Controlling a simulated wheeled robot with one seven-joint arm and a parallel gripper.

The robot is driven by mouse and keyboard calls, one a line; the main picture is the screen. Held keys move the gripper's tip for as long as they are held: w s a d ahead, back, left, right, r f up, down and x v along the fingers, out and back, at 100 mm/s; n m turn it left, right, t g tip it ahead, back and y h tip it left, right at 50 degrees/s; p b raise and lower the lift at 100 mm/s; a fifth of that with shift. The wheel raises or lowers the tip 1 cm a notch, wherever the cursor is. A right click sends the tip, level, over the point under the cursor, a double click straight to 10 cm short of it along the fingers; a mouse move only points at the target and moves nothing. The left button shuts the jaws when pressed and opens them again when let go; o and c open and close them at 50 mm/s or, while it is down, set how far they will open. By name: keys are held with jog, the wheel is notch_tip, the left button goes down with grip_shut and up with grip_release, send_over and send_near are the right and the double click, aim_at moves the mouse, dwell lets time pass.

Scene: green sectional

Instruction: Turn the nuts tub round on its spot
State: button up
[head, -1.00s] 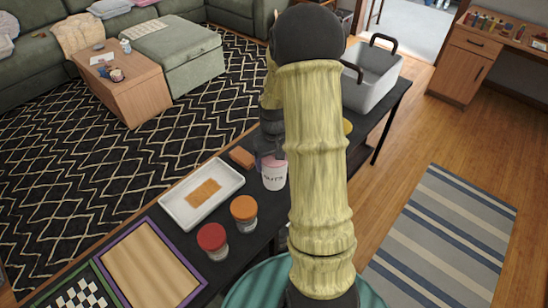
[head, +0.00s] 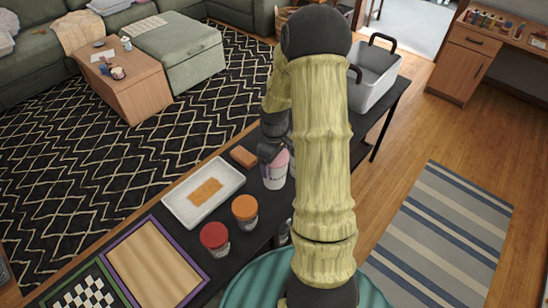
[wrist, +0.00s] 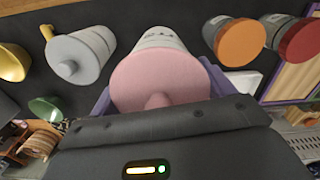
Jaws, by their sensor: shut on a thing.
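The nuts tub (head: 275,178) is a white tub with a pink lid, standing upright on the dark table, partly hidden by my arm in the head view. In the wrist view its pink lid (wrist: 160,80) with a round knob fills the middle, and dark lettering shows on the white side beyond it. My gripper (wrist: 158,88) is shut on the tub, with a purple finger on each side of it. In the head view my gripper (head: 272,152) reaches down onto the tub from above.
A jar with an orange lid (head: 245,208) and one with a red lid (head: 214,237) stand nearby. A white tray (head: 185,210) and an orange-brown block (head: 243,156) lie left of the tub. The wrist view shows a lidded grey container (wrist: 80,52) close by. A grey bin (head: 375,80) stands farther back.

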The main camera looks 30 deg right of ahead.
jog(key=n+p, duration=0.2)
jog(key=n, duration=0.1)
jog(key=shift+r, duration=0.15)
jog(key=shift+n+p, duration=0.4)
jog(key=shift+n, duration=0.3)
jog(key=shift+a, duration=0.1)
